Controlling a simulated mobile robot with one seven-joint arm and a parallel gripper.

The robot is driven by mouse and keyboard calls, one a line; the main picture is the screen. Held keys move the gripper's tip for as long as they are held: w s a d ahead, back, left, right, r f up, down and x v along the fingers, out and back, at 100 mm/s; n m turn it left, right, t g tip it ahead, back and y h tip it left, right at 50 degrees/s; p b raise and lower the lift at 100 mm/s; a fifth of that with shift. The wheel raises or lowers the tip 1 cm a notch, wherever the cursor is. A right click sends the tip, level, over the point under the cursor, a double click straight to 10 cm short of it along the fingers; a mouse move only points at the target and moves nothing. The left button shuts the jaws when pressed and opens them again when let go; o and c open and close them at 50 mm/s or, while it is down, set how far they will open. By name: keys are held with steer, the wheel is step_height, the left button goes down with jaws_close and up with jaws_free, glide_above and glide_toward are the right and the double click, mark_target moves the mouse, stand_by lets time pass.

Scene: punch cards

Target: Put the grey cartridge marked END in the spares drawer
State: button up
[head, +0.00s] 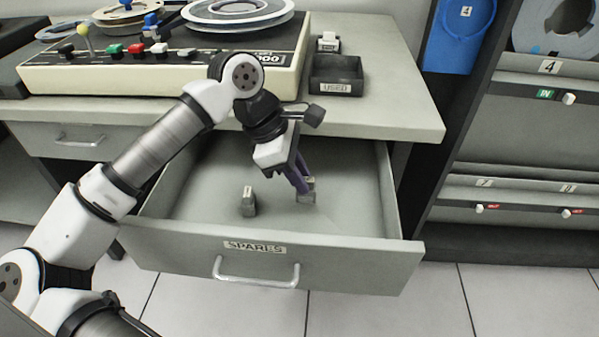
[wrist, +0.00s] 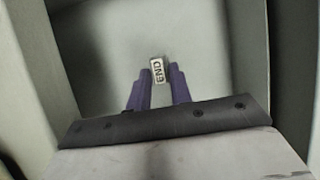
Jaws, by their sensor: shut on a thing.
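The grey cartridge marked END (wrist: 158,68) is between the purple fingertips of my gripper (wrist: 160,76), its label facing the wrist camera. In the head view the cartridge (head: 307,196) is inside the open spares drawer (head: 180,245), right of its middle, low near the drawer floor. I cannot tell whether it touches the floor. My gripper (head: 303,186) reaches down into the drawer and is shut on the cartridge. The fingers partly hide it in the head view.
Another small grey cartridge (head: 248,203) stands in the drawer, left of my gripper. The desk edge (head: 370,125) overhangs the back of the drawer. On the desk are a black tray marked USED (head: 337,76) and a small labelled block (head: 328,42). Drawer floor around the cartridges is clear.

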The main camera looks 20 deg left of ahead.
mark_target(301, 200)
steer(key=shift+f+b, duration=1.75)
steer(key=shift+b, duration=0.2)
stand_by(0.6)
steer(key=shift+f, duration=0.15)
steer(key=shift+s+f+b, duration=0.15)
steer(key=shift+f+b, duration=0.15)
steer(key=shift+b, duration=0.15)
steer(key=shift+d, duration=0.1)
steer(key=o, duration=1)
steer(key=shift+f, duration=0.1)
steer(key=shift+c, duration=0.2)
steer(key=c, duration=0.3)
steer(key=shift+c, duration=0.2)
steer(key=shift+d, duration=0.1)
steer(key=shift+a+r+p, duration=0.2)
steer(key=shift+r+p, duration=2.05)
steer(key=shift+r, duration=1.95)
